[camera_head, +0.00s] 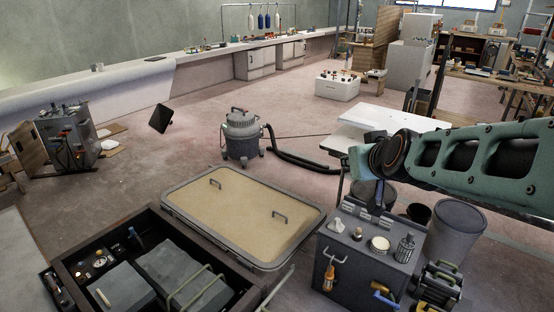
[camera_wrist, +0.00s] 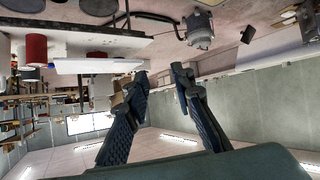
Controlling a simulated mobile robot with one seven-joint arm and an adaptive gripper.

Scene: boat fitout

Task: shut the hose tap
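A dark grey box (camera_head: 350,262) stands at the lower right in the head view. An orange-handled tap-like fitting (camera_head: 329,277) hangs on its front. A blue-handled fitting (camera_head: 384,297) sits low at its right. I cannot tell for sure which of the two is the hose tap. My gripper shows as dark fingers (camera_head: 377,196) that hang from the end of my arm, over or behind the top of the box. In the wrist view my gripper (camera_wrist: 159,74) is open, with nothing between its fingers. Neither fitting shows in the wrist view.
A tray of sand-coloured material (camera_head: 240,215) and an open dark locker (camera_head: 150,280) lie left of the box. A grey vacuum (camera_head: 242,135) with a black hose stands behind. Bins (camera_head: 457,230) and a small machine (camera_head: 437,287) crowd the right side. Several small fittings stand on the box top.

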